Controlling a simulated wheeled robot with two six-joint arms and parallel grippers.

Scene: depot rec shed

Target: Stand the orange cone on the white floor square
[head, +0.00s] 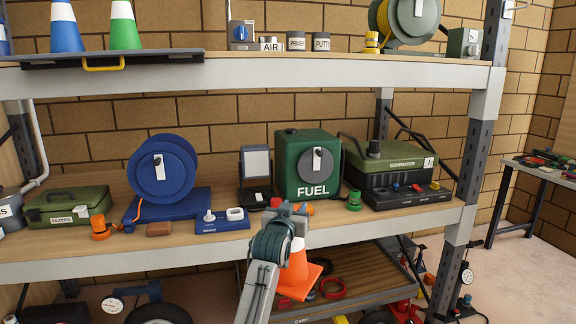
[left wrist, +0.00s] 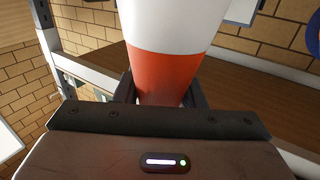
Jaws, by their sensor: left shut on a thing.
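The orange cone (head: 297,279) with a white band hangs upright in front of the lower shelf. Its square base is at the bottom. My left gripper (head: 291,208) is shut on the upper part of the cone and hides some of it. In the left wrist view the cone's orange part (left wrist: 163,76) sits between the two fingers, with the white band beyond. The white floor square is not in view. My right gripper is not in view.
The wooden shelf (head: 350,222) behind the cone holds a green fuel can (head: 309,160), a generator (head: 393,172) and a blue reel (head: 162,168). A low cart (head: 375,284) with loose items stands below. Blue and green cones stand on the top shelf. Bare floor (head: 515,270) shows at right.

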